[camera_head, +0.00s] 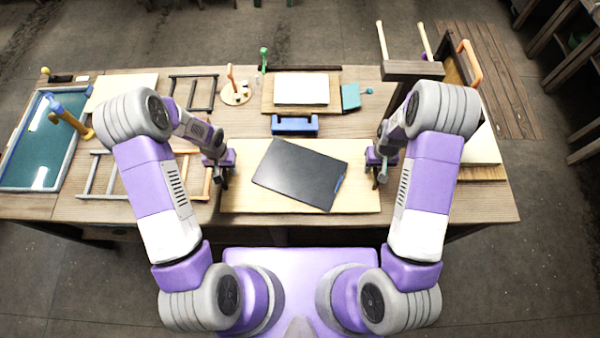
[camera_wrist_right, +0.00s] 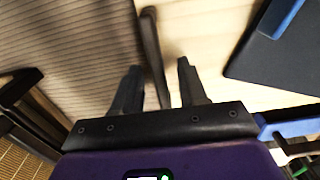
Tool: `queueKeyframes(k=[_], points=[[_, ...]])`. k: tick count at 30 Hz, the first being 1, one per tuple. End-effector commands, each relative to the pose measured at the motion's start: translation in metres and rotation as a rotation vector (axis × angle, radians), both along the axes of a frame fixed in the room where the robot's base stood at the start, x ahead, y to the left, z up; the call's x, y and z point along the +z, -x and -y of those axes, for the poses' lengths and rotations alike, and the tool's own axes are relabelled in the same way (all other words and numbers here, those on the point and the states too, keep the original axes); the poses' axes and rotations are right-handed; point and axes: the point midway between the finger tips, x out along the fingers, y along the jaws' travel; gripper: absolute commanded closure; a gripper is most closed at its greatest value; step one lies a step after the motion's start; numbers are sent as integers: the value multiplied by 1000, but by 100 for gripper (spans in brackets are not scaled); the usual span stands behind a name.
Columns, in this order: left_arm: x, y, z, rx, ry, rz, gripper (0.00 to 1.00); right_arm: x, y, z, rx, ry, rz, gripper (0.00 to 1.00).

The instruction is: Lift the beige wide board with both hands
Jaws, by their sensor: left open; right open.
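The beige wide board (camera_head: 245,195) lies flat on the wooden workbench (camera_head: 450,205), with a dark flat panel (camera_head: 300,174) lying askew on top of it. My left gripper (camera_head: 222,176) is open at the board's left end. My right gripper (camera_head: 382,172) is open at its right end. In the right wrist view, the open fingers (camera_wrist_right: 158,88) stand on either side of a dark strip along the end of the pale board (camera_wrist_right: 215,45). I cannot tell whether they touch it.
A blue tool holder (camera_head: 294,125) stands just behind the board. Wooden frames (camera_head: 100,175) lie to the left near my left arm. A stack of pale boards (camera_head: 482,150) is at the right.

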Motion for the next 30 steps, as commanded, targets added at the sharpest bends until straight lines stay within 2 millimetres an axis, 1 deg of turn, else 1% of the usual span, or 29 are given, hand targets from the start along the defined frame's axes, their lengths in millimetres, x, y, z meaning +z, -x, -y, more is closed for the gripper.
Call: queueKeyframes(k=[3,10,11,18,19,30], points=[[-4,0,0,0,0,-1,57,-4,0,0,1,-1,-1,57],[-4,0,0,0,0,0,57,-4,0,0,1,-1,0,57],[-4,0,0,0,0,0,60,-4,0,0,1,-1,0,60],[-4,0,0,0,0,0,97,-4,0,0,0,-1,0,97],[-4,0,0,0,0,0,100,-4,0,0,1,-1,0,100],[-4,0,0,0,0,0,100,-4,0,0,1,-1,0,100]])
